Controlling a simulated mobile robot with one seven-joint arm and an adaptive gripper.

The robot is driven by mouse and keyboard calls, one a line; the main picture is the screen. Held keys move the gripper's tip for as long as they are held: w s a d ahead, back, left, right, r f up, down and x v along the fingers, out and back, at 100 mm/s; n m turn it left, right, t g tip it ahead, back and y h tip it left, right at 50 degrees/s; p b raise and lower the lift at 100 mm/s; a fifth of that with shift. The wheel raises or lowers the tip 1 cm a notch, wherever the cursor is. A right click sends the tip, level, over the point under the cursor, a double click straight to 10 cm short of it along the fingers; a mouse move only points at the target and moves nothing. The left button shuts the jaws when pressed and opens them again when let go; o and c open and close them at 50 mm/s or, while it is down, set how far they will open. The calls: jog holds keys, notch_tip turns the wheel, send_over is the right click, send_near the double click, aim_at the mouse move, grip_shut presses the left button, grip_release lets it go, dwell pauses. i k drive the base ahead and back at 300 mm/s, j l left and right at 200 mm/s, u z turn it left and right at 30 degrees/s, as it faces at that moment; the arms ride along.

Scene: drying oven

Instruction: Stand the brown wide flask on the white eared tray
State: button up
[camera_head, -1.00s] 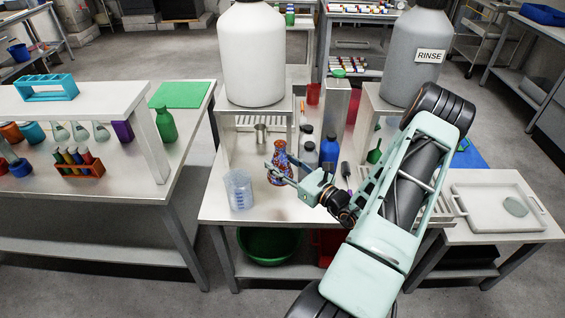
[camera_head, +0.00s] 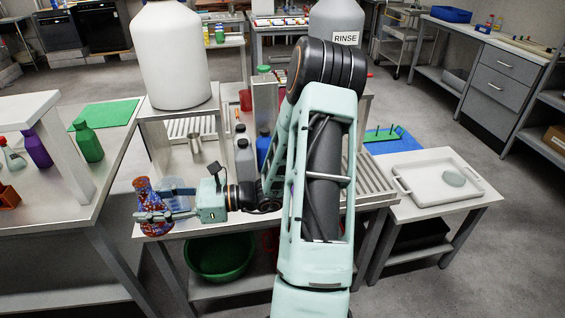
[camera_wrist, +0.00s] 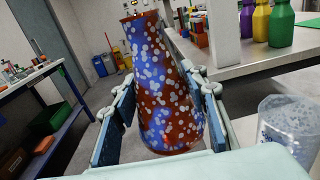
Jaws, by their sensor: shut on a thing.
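A flask (camera_head: 151,207) with a mottled reddish-brown and blue surface, white spots and a narrower neck is between the fingers of my gripper (camera_head: 158,215). My gripper is shut on it. In the wrist view the flask (camera_wrist: 165,90) stands nearly upright between the two finger pads, its mouth at the top. In the head view it is held at the left front corner of the middle table. The white eared tray (camera_head: 418,182) lies on a low table at the right, apart from my gripper.
A clear beaker (camera_head: 180,190) stands close behind my gripper; it also shows in the wrist view (camera_wrist: 290,125). A metal cup (camera_head: 195,146), grey bottle (camera_head: 243,160), blue bottle (camera_head: 263,148) and ribbed rack (camera_head: 370,190) are on the middle table. A blue mat (camera_head: 385,139) lies behind the tray.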

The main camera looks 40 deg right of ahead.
aim_at(426, 190)
jog(key=z, duration=2.05)
jog(key=i+l+z, duration=0.25)
jog(key=i+l, duration=0.6)
jog(key=i, duration=0.2)
